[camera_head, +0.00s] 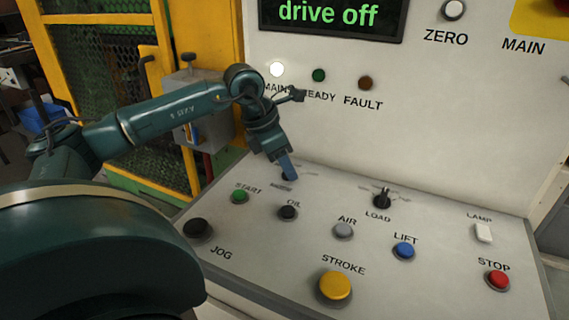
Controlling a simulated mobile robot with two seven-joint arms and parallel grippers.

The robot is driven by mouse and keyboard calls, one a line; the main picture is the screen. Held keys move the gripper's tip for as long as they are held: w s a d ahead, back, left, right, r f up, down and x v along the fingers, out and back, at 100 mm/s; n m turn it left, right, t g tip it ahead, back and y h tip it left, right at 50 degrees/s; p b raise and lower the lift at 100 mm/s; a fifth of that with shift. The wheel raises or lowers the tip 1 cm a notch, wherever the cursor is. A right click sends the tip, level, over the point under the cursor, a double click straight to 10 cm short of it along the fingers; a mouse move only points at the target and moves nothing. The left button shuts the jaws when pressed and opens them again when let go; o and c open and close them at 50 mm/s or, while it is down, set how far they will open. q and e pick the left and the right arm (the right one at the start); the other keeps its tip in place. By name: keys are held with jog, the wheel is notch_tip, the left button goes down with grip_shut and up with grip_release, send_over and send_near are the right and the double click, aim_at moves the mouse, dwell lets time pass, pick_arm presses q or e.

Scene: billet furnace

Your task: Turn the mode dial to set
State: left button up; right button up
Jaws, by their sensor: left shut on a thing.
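The mode dial (289,178) is a small dark knob at the back left of the sloping grey control panel (310,250). My left gripper (286,166) reaches down onto it from above and is shut on it. The fingers hide most of the knob, so I cannot tell where its pointer stands. The small label below it is hard to read. The screen (330,14) on the upright panel reads "drive off". My right gripper is not in view.
A black LOAD knob (382,198) stands to the right. Nearby buttons include green START (239,196), black OIL (288,212), black JOG (198,229), yellow STROKE (335,286) and red STOP (497,280). A yellow-framed mesh guard (105,60) stands at left.

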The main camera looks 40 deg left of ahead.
pick_arm(q)
jog(key=shift+n, duration=0.3)
jog(key=o, duration=1)
jog(key=shift+r, duration=0.1)
jog(key=v, duration=1.3)
jog(key=shift+s+d+p, duration=0.1)
jog(key=shift+p, duration=0.2)
